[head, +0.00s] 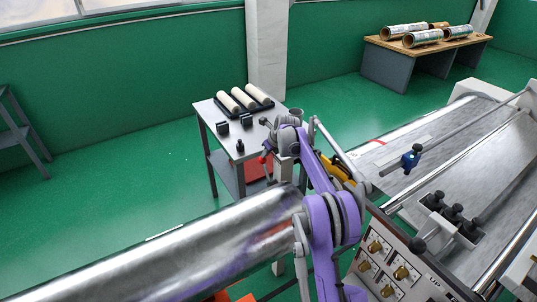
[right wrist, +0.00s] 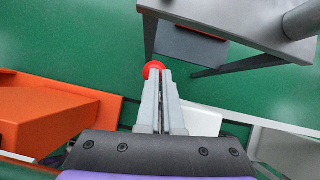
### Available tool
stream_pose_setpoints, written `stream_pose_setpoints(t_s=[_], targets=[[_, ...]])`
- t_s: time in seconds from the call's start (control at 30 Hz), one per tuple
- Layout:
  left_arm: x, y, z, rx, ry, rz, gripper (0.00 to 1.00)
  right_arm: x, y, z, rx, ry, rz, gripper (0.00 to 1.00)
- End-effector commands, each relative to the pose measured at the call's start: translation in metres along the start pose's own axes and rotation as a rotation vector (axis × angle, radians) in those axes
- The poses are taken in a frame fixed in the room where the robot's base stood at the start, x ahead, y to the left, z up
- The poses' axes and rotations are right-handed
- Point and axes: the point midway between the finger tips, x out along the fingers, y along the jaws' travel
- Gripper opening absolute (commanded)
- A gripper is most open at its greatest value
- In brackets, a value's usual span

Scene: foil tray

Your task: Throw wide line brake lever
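A red ball-shaped knob (right wrist: 151,68), which looks like the brake lever's end, shows at the fingertips in the right wrist view. It sits partly beyond the fingers and sticks out to their left; the lever's shaft is hidden. A small red spot (head: 262,160) shows near my right gripper (head: 267,152) in the head view. In the right wrist view my right gripper (right wrist: 162,75) has its two grey fingers close together, at or touching the knob, with no clear gap around it. My left gripper is out of view.
A large shiny roller (head: 170,250) crosses the lower left. A grey cart (head: 205,112) with pale rolls stands behind my right gripper. A machine with a knobbed panel (head: 385,275) is at right. Orange boxy parts (right wrist: 50,115) lie left of the fingers. Green floor is open beyond.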

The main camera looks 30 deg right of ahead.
Motion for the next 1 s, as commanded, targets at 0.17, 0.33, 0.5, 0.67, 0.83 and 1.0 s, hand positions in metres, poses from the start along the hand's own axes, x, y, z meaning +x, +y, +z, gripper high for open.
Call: stream_pose_setpoints(t_s=[0.17,0.33,0.5,0.67,0.83,1.0], targets=[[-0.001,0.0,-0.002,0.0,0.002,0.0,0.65,0.005,0.0,0.004,-0.001,-0.005,-0.001,0.0],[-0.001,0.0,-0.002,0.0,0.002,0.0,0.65,0.006,0.001,0.004,-0.001,-0.006,-0.001,0.0],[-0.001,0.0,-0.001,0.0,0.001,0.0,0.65,0.007,0.001,0.004,-0.001,-0.006,0.0,0.0],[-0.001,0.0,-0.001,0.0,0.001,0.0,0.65,0.006,0.002,0.004,-0.001,-0.006,0.0,0.0],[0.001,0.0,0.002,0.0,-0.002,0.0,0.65,-0.012,0.001,0.003,0.0,-0.005,0.0,0.0],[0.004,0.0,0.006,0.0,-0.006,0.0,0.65,-0.047,0.001,0.001,0.0,-0.004,-0.002,0.0]])
